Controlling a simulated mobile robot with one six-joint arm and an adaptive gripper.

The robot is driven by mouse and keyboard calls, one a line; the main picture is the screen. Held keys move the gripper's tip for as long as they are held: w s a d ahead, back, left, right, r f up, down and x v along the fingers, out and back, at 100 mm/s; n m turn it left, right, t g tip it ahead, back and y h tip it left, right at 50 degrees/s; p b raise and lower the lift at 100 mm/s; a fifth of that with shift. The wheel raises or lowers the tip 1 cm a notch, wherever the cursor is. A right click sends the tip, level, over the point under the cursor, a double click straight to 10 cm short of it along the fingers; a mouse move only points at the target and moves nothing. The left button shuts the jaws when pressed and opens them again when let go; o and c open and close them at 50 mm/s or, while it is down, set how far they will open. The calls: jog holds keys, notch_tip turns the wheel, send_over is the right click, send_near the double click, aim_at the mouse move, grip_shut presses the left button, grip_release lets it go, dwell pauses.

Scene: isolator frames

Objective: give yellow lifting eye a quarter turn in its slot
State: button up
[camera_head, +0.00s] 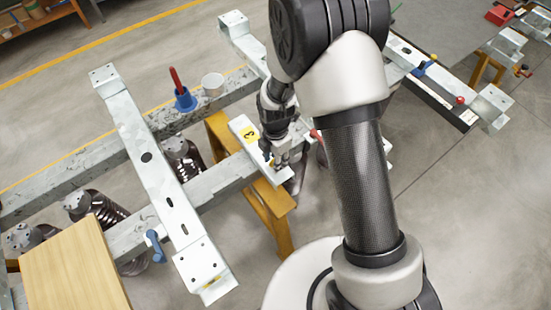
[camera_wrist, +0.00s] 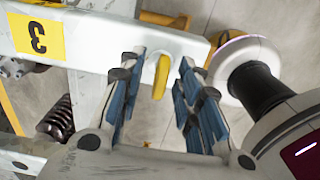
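In the wrist view the yellow lifting eye (camera_wrist: 160,77) stands at the near edge of a pale metal plate, in the gap between my two fingers. My gripper (camera_wrist: 162,58) is open. Its blue-padded fingers are on either side of the eye, with visible room on both sides; I see no contact. In the head view my gripper (camera_head: 283,160) is low over the end of the plate (camera_head: 240,124), and the eye is a tiny yellow spot (camera_head: 272,163) beside the fingers. The slot itself is hidden or too small to make out.
A yellow label (camera_head: 249,134) marked 3 is on the plate. A yellow trestle (camera_head: 268,215) stands below. A wooden board (camera_head: 75,270) is at lower left.

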notch_tip(320, 180, up, 19)
jog(key=s+d+m+t, duration=0.1)
jog(key=d+m, duration=0.2)
jog(key=m, duration=0.1)
jog(key=s+d+r+m+t, duration=0.1)
jog(key=s+d+r+m, duration=0.4)
jog(key=s+r+m, duration=0.2)
jog(key=s+d+r+m+t, duration=0.2)
jog(key=s+d+r+m, duration=0.2)
jog(key=s+r+m, duration=0.3)
jog(key=s+m, duration=0.4)
jog(key=m, duration=0.2)
jog(key=shift+s+d+m+t, duration=0.3)
jog(key=shift+d+m, duration=0.05)
jog(key=shift+m, duration=0.05)
